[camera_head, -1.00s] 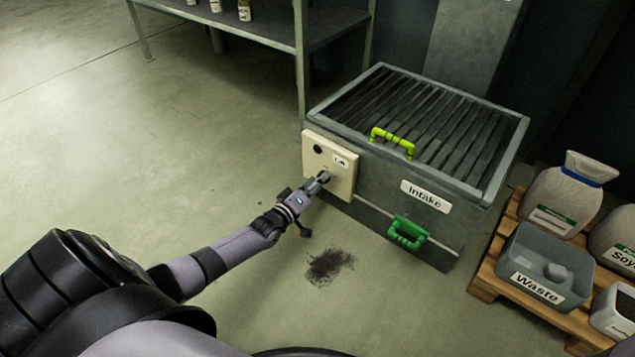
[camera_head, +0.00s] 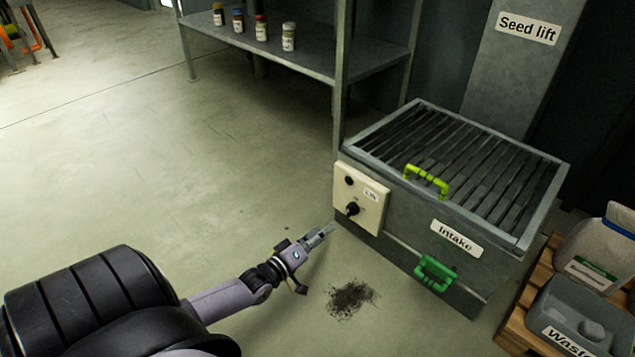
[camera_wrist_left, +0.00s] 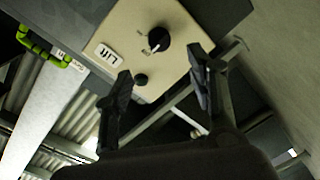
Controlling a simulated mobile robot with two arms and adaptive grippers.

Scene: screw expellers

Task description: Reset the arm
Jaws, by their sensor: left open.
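My left arm comes in from the left in the head view. Its gripper (camera_head: 322,235) is open and empty, a little left of and below the cream control panel (camera_head: 371,193) on the intake box. The panel carries a black knob (camera_head: 352,209), a dark round button above it and a "Lift" label. In the left wrist view, the two fingers (camera_wrist_left: 160,98) stand apart with the panel (camera_wrist_left: 128,22) beyond them and the knob (camera_wrist_left: 158,38) clear of them. My right gripper is in neither view.
The intake box (camera_head: 400,228) has a slatted top, a lime handle (camera_head: 427,180) and a green handle (camera_head: 435,272). A metal shelf (camera_head: 300,48) with several small jars stands behind. A pallet with a waste bin (camera_head: 580,318) is at right. Dark spill (camera_head: 351,298) marks the floor; open floor lies left.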

